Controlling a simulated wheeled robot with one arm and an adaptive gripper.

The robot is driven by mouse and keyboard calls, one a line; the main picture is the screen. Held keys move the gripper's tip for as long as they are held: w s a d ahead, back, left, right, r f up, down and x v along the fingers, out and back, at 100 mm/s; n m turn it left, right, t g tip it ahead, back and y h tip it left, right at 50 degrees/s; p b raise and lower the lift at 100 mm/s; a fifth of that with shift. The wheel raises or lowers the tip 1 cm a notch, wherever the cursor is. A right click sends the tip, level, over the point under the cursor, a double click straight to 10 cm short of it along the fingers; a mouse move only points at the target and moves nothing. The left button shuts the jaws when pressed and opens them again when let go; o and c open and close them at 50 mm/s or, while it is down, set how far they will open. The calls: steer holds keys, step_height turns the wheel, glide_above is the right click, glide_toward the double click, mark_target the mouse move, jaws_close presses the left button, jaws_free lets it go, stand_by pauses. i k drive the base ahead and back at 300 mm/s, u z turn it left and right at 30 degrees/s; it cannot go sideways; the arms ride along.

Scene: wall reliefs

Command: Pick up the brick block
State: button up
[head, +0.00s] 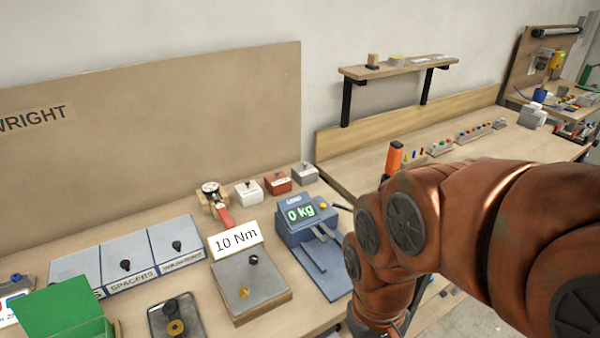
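No other brick-like thing shows clearly. My copper-coloured arm fills the right side of the head view and bends down past the bench's front. My gripper is outside the picture, so its fingers are hidden.
A blue scale (310,238) reading 0 kg stands in front of the blocks. A "10 Nm" sign (236,239), a knobbed box (250,285) and a red-handled gauge tool (212,197) lie nearby. Labelled bins and a green box (62,315) are left. A shelf (400,67) hangs behind.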

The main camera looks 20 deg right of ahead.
mark_target(276, 182)
steer(key=u, duration=3.15)
steer(key=k, duration=1.05)
steer(key=z, duration=1.35)
steer(key=i, duration=0.5)
steer(key=z, duration=0.05)
